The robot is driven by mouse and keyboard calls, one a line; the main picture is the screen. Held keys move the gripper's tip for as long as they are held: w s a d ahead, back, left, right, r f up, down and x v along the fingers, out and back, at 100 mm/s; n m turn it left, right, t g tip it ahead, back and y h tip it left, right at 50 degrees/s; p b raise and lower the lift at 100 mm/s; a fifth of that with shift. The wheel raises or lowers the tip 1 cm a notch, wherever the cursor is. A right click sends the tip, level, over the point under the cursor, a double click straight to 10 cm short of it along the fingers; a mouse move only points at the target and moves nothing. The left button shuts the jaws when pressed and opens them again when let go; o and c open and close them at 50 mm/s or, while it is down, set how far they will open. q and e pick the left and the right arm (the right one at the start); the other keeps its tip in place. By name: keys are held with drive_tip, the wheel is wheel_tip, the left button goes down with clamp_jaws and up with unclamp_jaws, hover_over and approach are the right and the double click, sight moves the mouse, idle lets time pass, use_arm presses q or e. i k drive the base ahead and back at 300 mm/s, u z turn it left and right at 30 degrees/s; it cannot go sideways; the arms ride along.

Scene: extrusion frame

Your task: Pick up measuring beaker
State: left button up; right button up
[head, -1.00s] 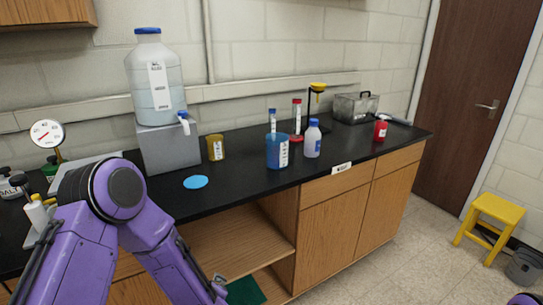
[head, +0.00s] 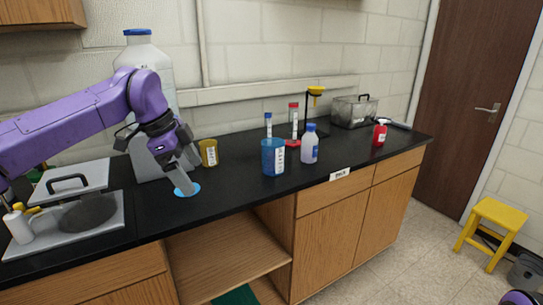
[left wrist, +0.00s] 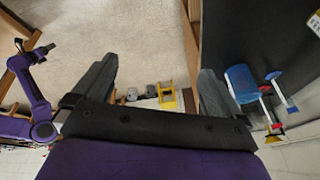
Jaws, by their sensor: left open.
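Two labelled beakers stand upright on the black counter in the head view: a blue one (head: 273,157) near the middle and a smaller yellow one (head: 208,152) further left. I cannot tell which is meant. The blue beaker also shows at the right of the left wrist view (left wrist: 241,84). My left gripper (head: 187,184) is open and empty, pointing down over a light-blue disc (head: 190,191), left of both beakers. Its two fingers spread apart in the left wrist view (left wrist: 160,66). My right arm shows small in the left wrist view; its jaws are unclear.
A white-blue bottle (head: 309,147) stands right beside the blue beaker, with capped tubes behind. A large jug (head: 140,52) is partly behind my left arm. The counter's front strip (head: 235,190) is clear.

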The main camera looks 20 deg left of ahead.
sight(273, 148)
drive_tip(key=i, duration=1.3)
drive_tip(key=z, duration=0.05)
